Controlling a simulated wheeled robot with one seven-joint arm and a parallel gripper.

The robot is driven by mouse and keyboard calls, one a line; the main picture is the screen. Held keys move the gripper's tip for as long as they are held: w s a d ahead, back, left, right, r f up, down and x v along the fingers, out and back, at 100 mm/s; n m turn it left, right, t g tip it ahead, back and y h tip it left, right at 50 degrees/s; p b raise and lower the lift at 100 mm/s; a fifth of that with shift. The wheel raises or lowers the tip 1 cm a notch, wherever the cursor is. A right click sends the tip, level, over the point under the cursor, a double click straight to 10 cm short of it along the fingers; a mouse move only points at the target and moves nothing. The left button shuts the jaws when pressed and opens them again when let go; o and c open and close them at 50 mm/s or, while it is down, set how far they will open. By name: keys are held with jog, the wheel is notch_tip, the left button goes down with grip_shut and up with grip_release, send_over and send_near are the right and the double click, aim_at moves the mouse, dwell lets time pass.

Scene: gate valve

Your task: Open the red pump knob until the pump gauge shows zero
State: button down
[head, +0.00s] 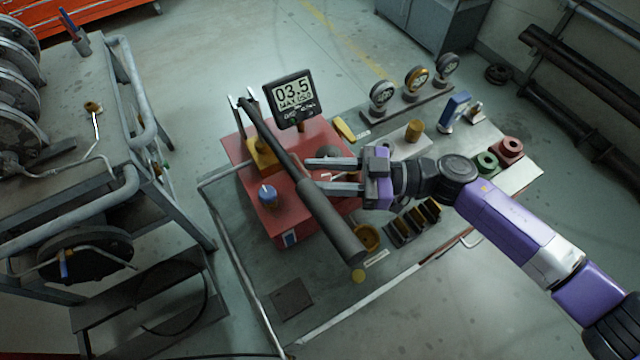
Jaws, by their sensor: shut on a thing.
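The red pump (283,228) sits on the grey bench. The pump gauge (290,95) is a dark digital display reading 03.5, standing at the pump's back. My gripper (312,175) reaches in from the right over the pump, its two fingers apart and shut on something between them. Red shows between the fingers, in line with the red pump knob, but the knob's outline is mostly hidden by the fingers and the lever. The pump's long dark lever (332,222) crosses just in front of the fingertips. A blue knob (268,195) stands on the pump's left part.
Several dial gauges (417,78) stand on a rack at the bench's back. A yellow-handled tool (344,130), a blue block (454,108) and green and red rings (507,149) lie right. A black slotted holder (412,222) is in front. A cart (145,100) stands left.

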jog(key=n+g+b, duration=0.1)
jog(key=g+b, duration=0.1)
jog(key=n+g+h+b, duration=0.1)
jog(key=n+g+b, duration=0.1)
jog(key=b, duration=0.1)
jog(key=n+g+b, duration=0.1)
jog(key=g+b, duration=0.1)
jog(key=shift+f+g+b, duration=0.3)
jog(key=shift+f, duration=0.05)
jog(key=shift+r+n+g+h+b, duration=0.25)
jog(key=shift+n+g+h+b, duration=0.55)
jog(key=shift+n+g+b, duration=0.3)
jog(key=c, duration=1)
grip_release()
jog(key=shift+r, duration=0.1)
jog(key=shift+d, duration=0.15)
jog(key=b+v, duration=0.1)
jog(key=v, duration=0.6)
jog(key=shift+w+d+b, duration=0.25)
jog(key=shift+b, duration=0.05)
